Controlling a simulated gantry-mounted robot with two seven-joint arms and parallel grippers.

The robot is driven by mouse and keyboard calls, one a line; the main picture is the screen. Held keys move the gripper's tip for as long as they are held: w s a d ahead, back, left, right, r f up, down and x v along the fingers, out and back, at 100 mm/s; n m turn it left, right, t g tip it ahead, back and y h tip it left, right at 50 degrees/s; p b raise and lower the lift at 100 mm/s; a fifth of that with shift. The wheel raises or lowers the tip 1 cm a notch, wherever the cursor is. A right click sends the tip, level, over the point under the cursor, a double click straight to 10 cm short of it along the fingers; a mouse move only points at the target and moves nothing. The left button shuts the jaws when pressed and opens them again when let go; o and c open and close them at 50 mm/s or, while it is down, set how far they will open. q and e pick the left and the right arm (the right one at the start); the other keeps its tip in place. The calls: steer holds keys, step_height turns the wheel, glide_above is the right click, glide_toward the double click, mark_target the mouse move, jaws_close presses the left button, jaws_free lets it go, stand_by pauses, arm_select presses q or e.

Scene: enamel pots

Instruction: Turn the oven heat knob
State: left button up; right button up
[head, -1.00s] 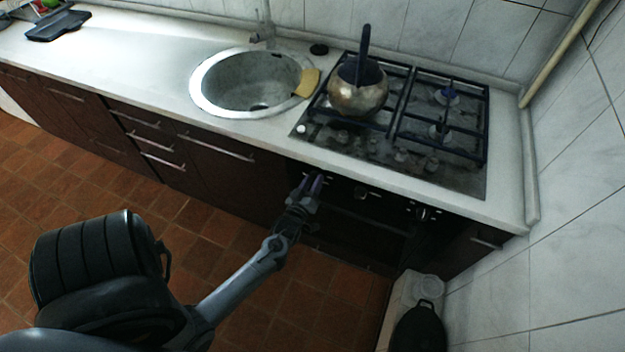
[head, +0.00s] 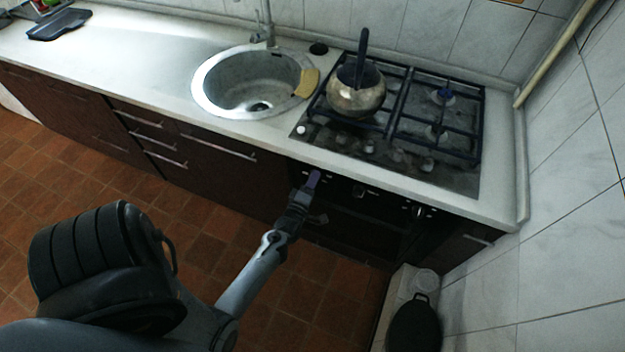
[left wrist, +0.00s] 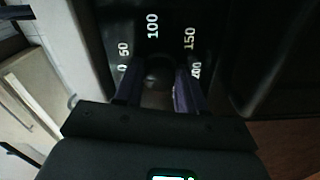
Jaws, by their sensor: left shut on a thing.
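The oven (head: 362,224) is the dark front below the hob. My left gripper (head: 313,180) is at the left end of the oven's control panel. In the left wrist view the heat knob (left wrist: 158,74) is a dark rounded shape between the two purple-tinted fingers of my left gripper (left wrist: 158,88), and the gripper is shut on it. White numbers from 0 to 200 (left wrist: 153,26) curve around the knob. The knob's pointer mark cannot be made out. In the head view the gripper hides the knob. My right gripper is not in view.
A metal pot (head: 356,96) with a dark handle stands on the hob (head: 463,178) above the oven. A round sink (head: 212,92) is set in the white counter (head: 130,62). A dark pan (head: 414,325) stands at the lower right. The tiled floor (head: 190,232) before the cabinets is clear.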

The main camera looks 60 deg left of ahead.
arm_select(q)
steer(key=shift+n, duration=0.6)
steer(key=o, duration=1)
steer(key=shift+m, duration=0.3)
